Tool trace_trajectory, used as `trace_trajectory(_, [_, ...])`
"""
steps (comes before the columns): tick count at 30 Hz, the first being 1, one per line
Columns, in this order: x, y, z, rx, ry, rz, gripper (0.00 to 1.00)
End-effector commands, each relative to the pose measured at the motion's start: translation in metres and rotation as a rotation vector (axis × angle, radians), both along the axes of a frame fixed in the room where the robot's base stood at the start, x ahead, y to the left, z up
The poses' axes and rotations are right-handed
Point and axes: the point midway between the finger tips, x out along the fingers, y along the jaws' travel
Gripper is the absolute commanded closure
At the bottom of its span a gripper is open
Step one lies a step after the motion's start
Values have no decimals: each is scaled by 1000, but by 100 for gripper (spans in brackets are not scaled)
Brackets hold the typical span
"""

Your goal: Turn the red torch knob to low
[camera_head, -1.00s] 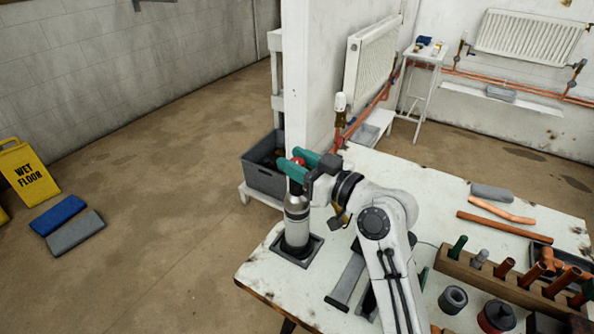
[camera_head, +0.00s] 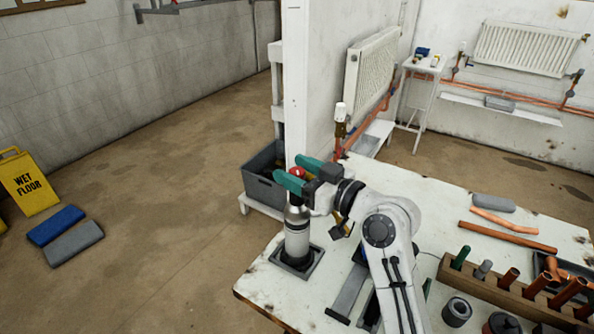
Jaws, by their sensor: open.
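The torch, a grey-white cylinder (camera_head: 297,236), stands upright in a dark square holder (camera_head: 298,263) at the table's left corner. Its red knob (camera_head: 297,173) shows at the top, between the green fingers of my gripper (camera_head: 299,172). The fingers are apart, one on the near side and one on the far side of the knob. I cannot tell whether either finger touches it. The knob's setting marks are too small to read, and part of the torch top is hidden by the near finger.
The worktable (camera_head: 440,203) holds a wooden rack (camera_head: 487,287) of copper pipes and loose pipes on the right. A grey crate (camera_head: 263,178) stands behind the torch. A radiator (camera_head: 369,79) hangs on the wall beyond. A yellow wet floor sign (camera_head: 28,181) stands on open floor at left.

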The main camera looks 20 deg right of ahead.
Motion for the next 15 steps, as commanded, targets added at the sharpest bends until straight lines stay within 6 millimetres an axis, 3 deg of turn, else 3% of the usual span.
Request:
trace_trajectory(7, [-13,-8,-1,1,-2,-2,42])
trace_trajectory(15, [-58,-32,-3,0,-1,-3,42])
